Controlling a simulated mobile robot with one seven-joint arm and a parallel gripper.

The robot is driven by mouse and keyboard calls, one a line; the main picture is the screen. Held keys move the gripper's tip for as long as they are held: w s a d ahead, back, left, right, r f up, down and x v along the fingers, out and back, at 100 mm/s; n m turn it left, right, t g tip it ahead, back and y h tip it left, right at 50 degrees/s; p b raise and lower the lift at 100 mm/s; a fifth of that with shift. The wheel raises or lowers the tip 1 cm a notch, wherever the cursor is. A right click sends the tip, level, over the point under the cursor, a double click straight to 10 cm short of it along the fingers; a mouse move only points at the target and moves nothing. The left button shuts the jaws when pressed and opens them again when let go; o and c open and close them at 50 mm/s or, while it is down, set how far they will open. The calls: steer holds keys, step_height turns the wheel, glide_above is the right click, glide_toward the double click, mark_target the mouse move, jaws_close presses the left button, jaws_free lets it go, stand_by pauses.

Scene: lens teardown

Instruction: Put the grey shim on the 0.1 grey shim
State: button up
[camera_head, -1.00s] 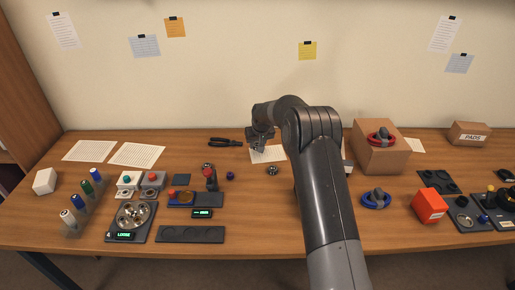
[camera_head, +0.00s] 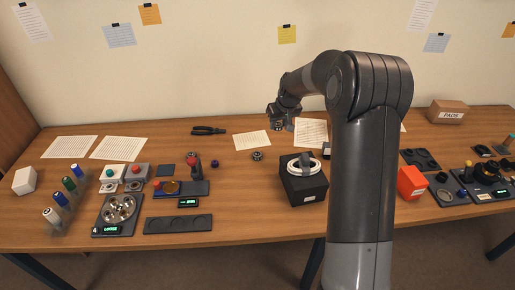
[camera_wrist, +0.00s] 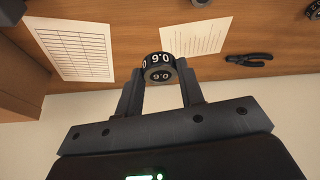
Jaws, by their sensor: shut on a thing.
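My gripper (camera_wrist: 160,97) is shut on a dark grey, short round piece (camera_wrist: 158,62), which looks like the grey shim. White digits are on its side, but upside down and hard to read. In the head view my gripper (camera_head: 281,123) is above the back of the table, right of a paper sheet. A small dark ring-like piece (camera_head: 257,156) lies on the table below it and to the left. No 0.1 mark is legible, so I cannot tell which is the 0.1 grey shim.
Pliers (camera_head: 208,131) and paper sheets (camera_head: 252,140) lie at the back. A black box (camera_head: 288,186) with a white ring on top stands front centre, beside my arm. A red-orange box (camera_head: 411,183) is to the right.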

steer(key=s+d, duration=0.3)
steer(key=s, duration=0.4)
glide_above(257, 153)
steer(key=s, duration=0.1)
steer(key=f, duration=0.6)
steer(key=shift+s+d+f, duration=0.1)
steer(key=shift+s+d, duration=0.05)
steer(key=shift+d, duration=0.05)
steer(key=shift+f, duration=2)
steer(key=o, duration=1)
steer(key=shift+f, duration=0.1)
